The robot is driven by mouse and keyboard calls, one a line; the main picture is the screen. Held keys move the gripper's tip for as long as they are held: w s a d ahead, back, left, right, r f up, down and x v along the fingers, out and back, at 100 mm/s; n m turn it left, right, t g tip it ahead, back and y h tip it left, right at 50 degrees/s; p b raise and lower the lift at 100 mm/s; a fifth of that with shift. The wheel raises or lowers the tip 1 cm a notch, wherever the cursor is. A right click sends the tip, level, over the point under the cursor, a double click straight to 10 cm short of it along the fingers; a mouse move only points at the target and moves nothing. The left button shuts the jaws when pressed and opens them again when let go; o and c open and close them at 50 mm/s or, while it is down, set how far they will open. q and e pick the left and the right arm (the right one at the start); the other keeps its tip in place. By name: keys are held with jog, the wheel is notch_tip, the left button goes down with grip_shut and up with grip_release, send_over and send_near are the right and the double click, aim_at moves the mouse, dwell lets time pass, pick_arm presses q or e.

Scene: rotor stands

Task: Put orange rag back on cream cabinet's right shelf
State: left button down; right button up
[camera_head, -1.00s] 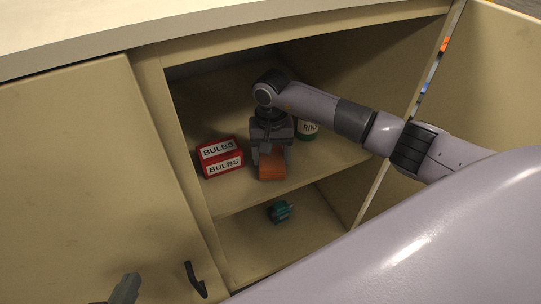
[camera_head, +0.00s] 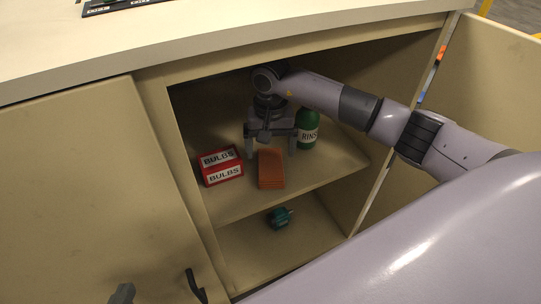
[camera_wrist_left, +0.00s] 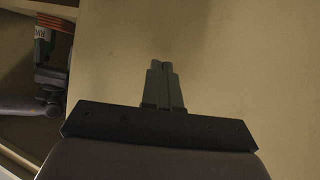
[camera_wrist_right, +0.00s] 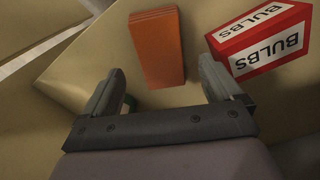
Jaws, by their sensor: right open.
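The orange rag (camera_head: 271,172) is a folded block lying on the upper shelf (camera_head: 322,178) inside the open right side of the cream cabinet (camera_head: 150,62), near the shelf's front edge. It also shows in the right wrist view (camera_wrist_right: 157,50). My right gripper (camera_head: 271,150) is open and empty behind the rag; in its wrist view (camera_wrist_right: 160,68) the spread fingers point at the rag without gripping it. My left gripper (camera_wrist_left: 161,66) has its fingers together and empty in front of the closed left door; only its tip (camera_head: 122,294) shows in the head view.
A teal part (camera_head: 280,217) lies on the lower shelf. The right door (camera_head: 490,80) is swung open.

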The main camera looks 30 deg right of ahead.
aim_at(271, 165)
pick_arm(q)
jog(key=shift+s+a+f+y+p, duration=0.1)
jog(key=shift+s+a+y+p, duration=0.1)
jog(key=shift+a+p, duration=0.15)
jog(key=shift+s+a+f+y+p, duration=0.1)
jog(key=shift+s+a+y+p, duration=0.1)
jog(key=shift+a, duration=0.25)
pick_arm(e)
notch_tip(271, 165, up, 6)
jog(key=shift+r, duration=0.2)
pick_arm(q)
jog(key=shift+r, duration=0.1)
